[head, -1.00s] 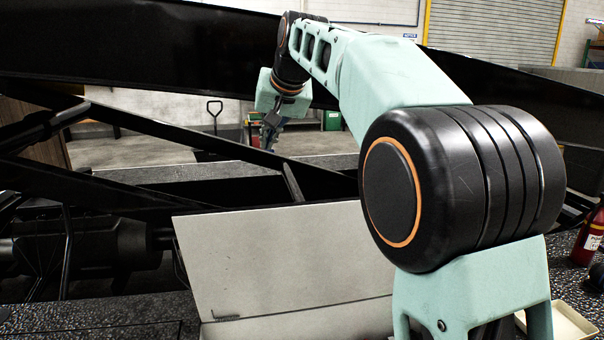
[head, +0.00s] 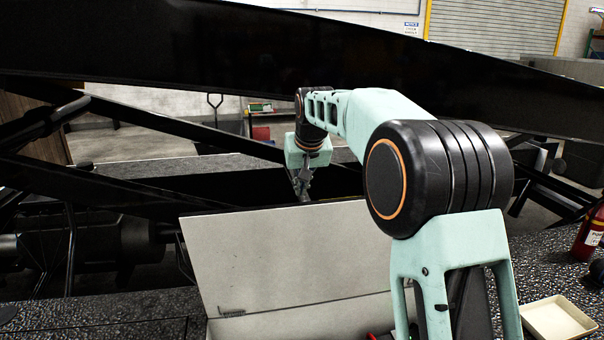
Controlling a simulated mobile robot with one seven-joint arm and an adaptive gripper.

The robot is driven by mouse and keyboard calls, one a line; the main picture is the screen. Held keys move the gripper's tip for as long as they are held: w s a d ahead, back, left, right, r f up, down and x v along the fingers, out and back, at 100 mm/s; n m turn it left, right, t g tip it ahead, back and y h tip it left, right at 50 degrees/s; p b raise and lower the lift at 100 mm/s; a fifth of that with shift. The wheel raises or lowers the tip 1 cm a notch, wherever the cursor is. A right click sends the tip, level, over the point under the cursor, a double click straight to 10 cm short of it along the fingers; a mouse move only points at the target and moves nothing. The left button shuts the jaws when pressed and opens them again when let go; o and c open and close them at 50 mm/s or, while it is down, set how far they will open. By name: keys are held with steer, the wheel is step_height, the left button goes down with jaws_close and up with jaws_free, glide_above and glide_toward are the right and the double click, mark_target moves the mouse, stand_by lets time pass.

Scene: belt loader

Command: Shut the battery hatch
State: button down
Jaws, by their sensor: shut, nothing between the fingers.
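The battery hatch (head: 285,262) is a large pale grey-white panel in the lower middle of the head view. It stands raised, leaning back above a pale compartment (head: 295,322), with a crease or hinge line along its lower part. My gripper (head: 302,192) is small and dark. It is shut and empty, pointing down just behind the hatch's top edge. I cannot tell whether the fingertips touch the panel. My own arm hides the hatch's right end.
Black frame beams (head: 250,70) cross above and behind the hatch, close around my arm. A dark textured deck (head: 110,308) lies in front. At the right are a cream tray (head: 556,318) and a red fire extinguisher (head: 588,236).

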mark_target(304, 204)
steer(key=shift+s+d+r, duration=0.1)
steer(key=shift+s+d, duration=0.05)
steer(key=shift+s, duration=0.45)
steer(key=shift+s+d+r, duration=0.1)
steer(key=shift+s, duration=0.45)
steer(key=shift+s+d+f, duration=0.1)
steer(key=shift+s+f, duration=0.15)
steer(key=shift+s, duration=0.25)
steer(key=shift+f, duration=0.15)
